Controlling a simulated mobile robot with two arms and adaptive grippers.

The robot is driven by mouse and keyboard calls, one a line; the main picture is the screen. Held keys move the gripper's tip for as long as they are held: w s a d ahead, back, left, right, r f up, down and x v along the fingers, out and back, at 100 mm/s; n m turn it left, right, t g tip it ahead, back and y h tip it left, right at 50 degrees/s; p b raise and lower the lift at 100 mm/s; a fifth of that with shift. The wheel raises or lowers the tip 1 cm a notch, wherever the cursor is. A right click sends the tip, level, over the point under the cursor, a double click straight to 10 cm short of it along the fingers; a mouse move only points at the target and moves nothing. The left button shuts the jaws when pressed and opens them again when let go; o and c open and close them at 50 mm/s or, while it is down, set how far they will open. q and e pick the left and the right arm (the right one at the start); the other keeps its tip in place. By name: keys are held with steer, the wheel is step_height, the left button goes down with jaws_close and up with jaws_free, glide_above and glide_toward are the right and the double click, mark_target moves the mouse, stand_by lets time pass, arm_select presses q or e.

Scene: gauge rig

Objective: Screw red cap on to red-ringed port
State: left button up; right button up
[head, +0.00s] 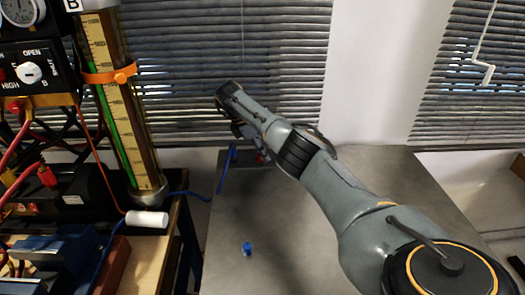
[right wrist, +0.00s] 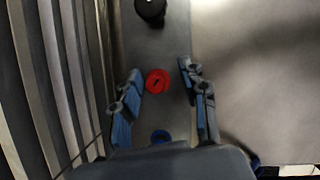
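My right gripper (head: 236,112) is above the far part of the grey table in the head view. In the right wrist view the gripper (right wrist: 161,76) has its blue-padded fingers spread apart with nothing held. A red round piece with a dark middle (right wrist: 157,81) shows in the gap between the fingers; I cannot tell whether it is the cap or the ringed port. A small red spot (head: 260,158) shows beside my arm in the head view, partly hidden. A blue ring (right wrist: 160,136) lies nearer the palm. My left gripper is out of view.
A black round part (right wrist: 150,10) lies beyond the fingers. Window blinds (head: 220,40) are behind; the table front is mostly clear.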

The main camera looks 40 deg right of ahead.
steer(key=shift+o, duration=0.9)
steer(key=shift+w, duration=0.1)
steer(key=shift+a+r, duration=0.1)
steer(key=shift+r, duration=0.1)
steer(key=v, duration=1.1)
steer(key=shift+r, duration=0.3)
